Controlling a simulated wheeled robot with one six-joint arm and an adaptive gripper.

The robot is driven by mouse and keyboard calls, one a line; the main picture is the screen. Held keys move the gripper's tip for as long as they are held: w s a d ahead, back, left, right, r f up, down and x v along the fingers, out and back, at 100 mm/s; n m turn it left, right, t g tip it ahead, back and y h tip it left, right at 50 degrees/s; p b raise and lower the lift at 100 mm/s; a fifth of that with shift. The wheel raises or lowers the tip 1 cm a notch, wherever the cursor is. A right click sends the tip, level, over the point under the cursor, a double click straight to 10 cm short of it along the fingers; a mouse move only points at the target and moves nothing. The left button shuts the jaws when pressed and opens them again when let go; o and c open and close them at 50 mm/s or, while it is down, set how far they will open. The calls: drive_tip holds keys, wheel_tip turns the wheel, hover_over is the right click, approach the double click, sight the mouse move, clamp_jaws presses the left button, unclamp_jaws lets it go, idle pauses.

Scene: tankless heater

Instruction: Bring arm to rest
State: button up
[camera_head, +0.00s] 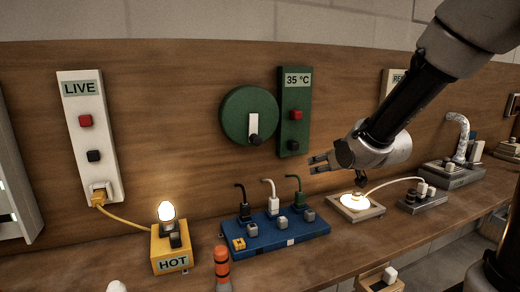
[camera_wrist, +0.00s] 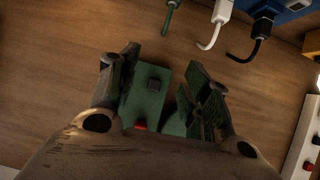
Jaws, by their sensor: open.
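My gripper (camera_head: 320,164) is open and empty in the head view, in front of the wooden back panel. It points left, just below the green 35 °C panel (camera_head: 294,112) and above the shelf. My arm comes down to it from the upper right. In the wrist view, my gripper (camera_wrist: 162,70) has its two fingers spread apart. The green panel (camera_wrist: 146,107) with its dark button shows between them, upside down, with nothing held.
Below stand a blue block (camera_head: 262,238) with three corded plugs and a lit round lamp (camera_head: 355,202). A yellow HOT box (camera_head: 172,247) with a lit bulb stands left, under the white LIVE panel (camera_head: 84,130). A green disc (camera_head: 236,108) with a lever is left of the gripper.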

drive_tip(key=s+d+f+m+g+h, duration=0.1)
drive_tip(key=s+d+f+g, duration=0.15)
drive_tip(key=s, duration=0.45)
drive_tip(key=s+d+f+g+h, duration=0.1)
drive_tip(key=s+d+g, duration=0.3)
drive_tip(key=s, duration=0.2)
drive_tip(key=s+d+r+m, duration=0.1)
drive_tip(key=s+d+r, duration=0.2)
drive_tip(key=s, duration=0.4)
drive_tip(key=s+d+r+m+h, duration=0.1)
drive_tip(key=s+d+r, duration=0.2)
drive_tip(key=s, duration=0.5)
drive_tip(key=shift+s+d+r+g, duration=0.2)
drive_tip(key=shift+s+r+g, duration=0.15)
drive_tip(key=shift+r, duration=0.2)
